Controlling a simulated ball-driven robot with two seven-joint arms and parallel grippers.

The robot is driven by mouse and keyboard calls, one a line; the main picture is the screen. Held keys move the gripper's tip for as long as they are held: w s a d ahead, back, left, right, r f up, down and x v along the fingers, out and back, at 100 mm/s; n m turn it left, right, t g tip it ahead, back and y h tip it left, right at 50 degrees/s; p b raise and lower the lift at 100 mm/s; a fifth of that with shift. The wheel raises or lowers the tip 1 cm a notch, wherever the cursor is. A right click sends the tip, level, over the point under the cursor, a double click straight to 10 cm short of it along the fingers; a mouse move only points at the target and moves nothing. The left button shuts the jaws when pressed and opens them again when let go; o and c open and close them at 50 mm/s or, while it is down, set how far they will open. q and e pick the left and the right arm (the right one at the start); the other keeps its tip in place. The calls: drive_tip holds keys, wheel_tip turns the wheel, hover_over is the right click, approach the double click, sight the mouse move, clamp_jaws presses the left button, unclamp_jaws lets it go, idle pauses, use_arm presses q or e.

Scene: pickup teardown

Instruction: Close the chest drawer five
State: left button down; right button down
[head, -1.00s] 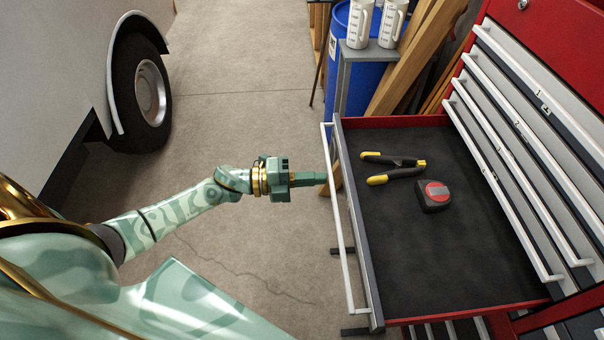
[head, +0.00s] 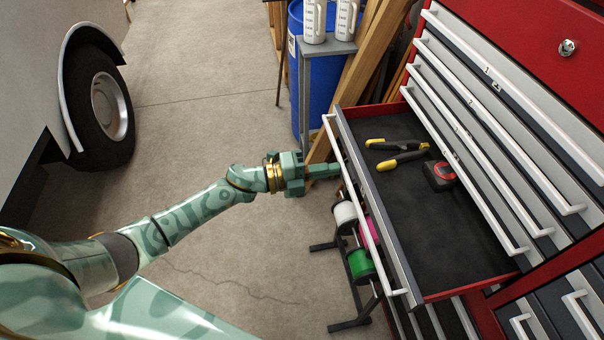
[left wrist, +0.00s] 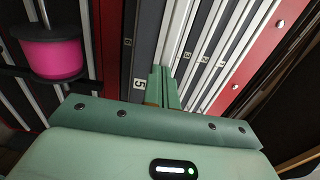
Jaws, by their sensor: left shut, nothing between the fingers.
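The drawer (head: 420,225) stands partly pulled out of the red tool chest (head: 520,40). Pliers with yellow handles (head: 398,152) and a red and black tape measure (head: 440,175) lie inside it. Its front carries a long pale handle (head: 362,205). In the left wrist view a drawer front marked 5 (left wrist: 138,85) is close to my fingers. My left gripper (head: 335,170) is shut and empty, with its fingertips at the outer side of the drawer front near the handle. I cannot tell whether they touch. My right gripper is out of view.
Spools on a dark stand (head: 352,230) sit below the drawer front; a pink one (left wrist: 52,55) shows in the left wrist view. A blue barrel (head: 320,85), white jugs (head: 314,20) and wooden boards (head: 365,65) stand behind.

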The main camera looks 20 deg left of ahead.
sight(404, 166)
use_arm(q)
drive_tip(key=b+x, duration=0.5)
drive_tip(key=x, duration=1.4)
drive_tip(key=shift+w+d+f+b, duration=0.15)
drive_tip(key=shift+w+d+b, duration=0.1)
drive_tip(key=shift+b, duration=0.1)
drive_tip(key=shift+w+d, duration=0.3)
drive_tip(key=shift+d, duration=0.1)
drive_tip(key=shift+r, duration=0.25)
drive_tip(key=shift+r, duration=0.15)
